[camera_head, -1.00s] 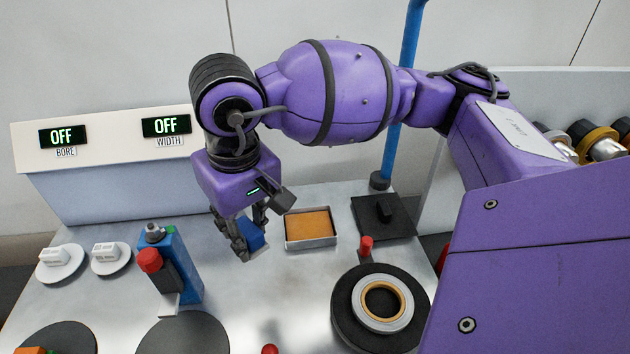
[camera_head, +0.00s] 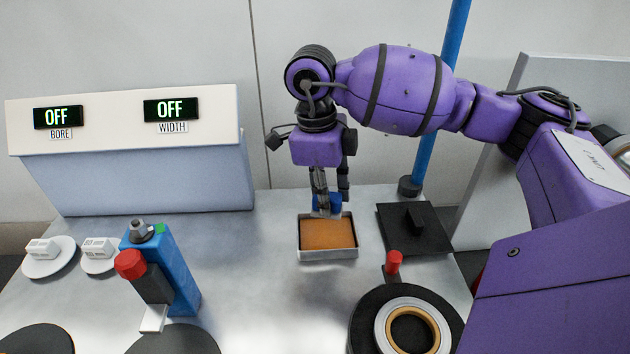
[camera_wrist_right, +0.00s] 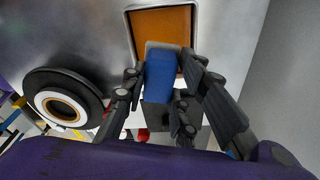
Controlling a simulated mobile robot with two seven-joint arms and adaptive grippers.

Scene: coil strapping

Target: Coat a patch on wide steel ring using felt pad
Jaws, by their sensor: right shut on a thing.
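My right gripper (camera_head: 328,208) is shut on the felt pad, a blue block (camera_head: 335,200) with a pale grey face. It holds the pad at the back edge of a shallow metal tray (camera_head: 329,255) with an orange-brown filling (camera_head: 327,233). In the right wrist view the blue pad (camera_wrist_right: 160,78) overlaps the tray's orange area (camera_wrist_right: 162,32); I cannot tell whether it touches. A wide steel ring (camera_head: 380,330) with a gold-coloured inner ring lies on a round black disc (camera_head: 360,340) at the lower right. My left gripper is not in view.
A blue device with a red knob (camera_head: 130,263) stands at left on the table. Two white discs with small blocks lie further left. A black plate (camera_head: 440,235) and blue post (camera_head: 440,90) are right of the tray. A red-topped peg (camera_head: 394,262) stands near the black disc.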

